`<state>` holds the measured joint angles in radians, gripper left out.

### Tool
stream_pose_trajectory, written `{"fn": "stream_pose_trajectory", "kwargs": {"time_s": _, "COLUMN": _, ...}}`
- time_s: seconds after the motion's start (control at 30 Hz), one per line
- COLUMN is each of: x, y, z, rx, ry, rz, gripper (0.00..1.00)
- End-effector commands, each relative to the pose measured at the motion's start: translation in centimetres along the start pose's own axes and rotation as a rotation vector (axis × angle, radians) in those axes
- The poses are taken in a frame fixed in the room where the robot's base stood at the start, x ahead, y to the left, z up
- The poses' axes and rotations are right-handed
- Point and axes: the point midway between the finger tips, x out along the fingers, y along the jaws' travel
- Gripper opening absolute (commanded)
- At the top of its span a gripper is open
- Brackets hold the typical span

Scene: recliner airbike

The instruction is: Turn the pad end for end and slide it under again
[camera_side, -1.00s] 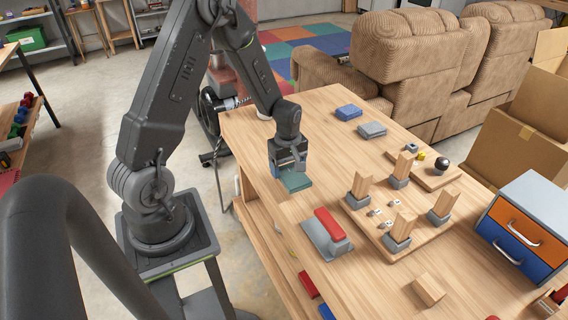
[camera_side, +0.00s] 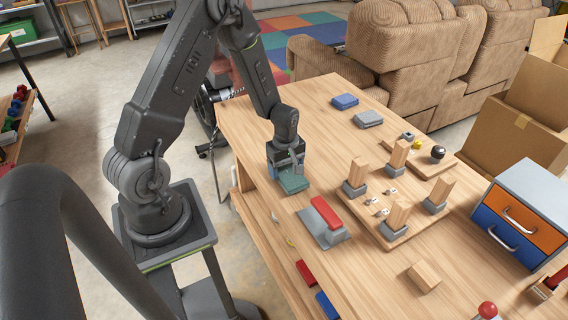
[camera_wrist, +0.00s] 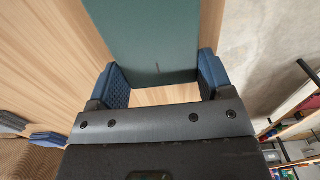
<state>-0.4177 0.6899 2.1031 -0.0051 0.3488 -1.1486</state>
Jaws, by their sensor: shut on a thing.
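The green pad (camera_side: 293,184) is in my gripper (camera_side: 286,166), at or just above the tabletop near its left edge. I cannot tell whether it touches the wood. In the wrist view the green pad (camera_wrist: 155,40) runs away from my gripper (camera_wrist: 163,80), with one blue finger against each long side and a small dark mark near its close end. A grey stand (camera_side: 327,237) with a red bar (camera_side: 326,212) on top sits just in front of the pad, apart from it in the side view. The pad's far end is cut off in the wrist view.
A wooden board (camera_side: 387,239) with several upright blocks in grey sockets stands right of the stand. A blue pad (camera_side: 344,101) and a grey pad (camera_side: 368,118) lie at the back. A loose wood block (camera_side: 424,276) and a drawer box (camera_side: 520,214) are to the right.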

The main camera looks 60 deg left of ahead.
Motion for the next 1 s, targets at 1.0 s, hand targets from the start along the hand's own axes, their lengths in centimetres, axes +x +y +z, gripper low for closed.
{"fn": "stream_pose_trajectory", "kwargs": {"time_s": 1.0, "x": 0.0, "y": 0.0, "z": 5.9, "rx": 0.002, "ry": 0.000, "rz": 0.000, "gripper": 0.45}}
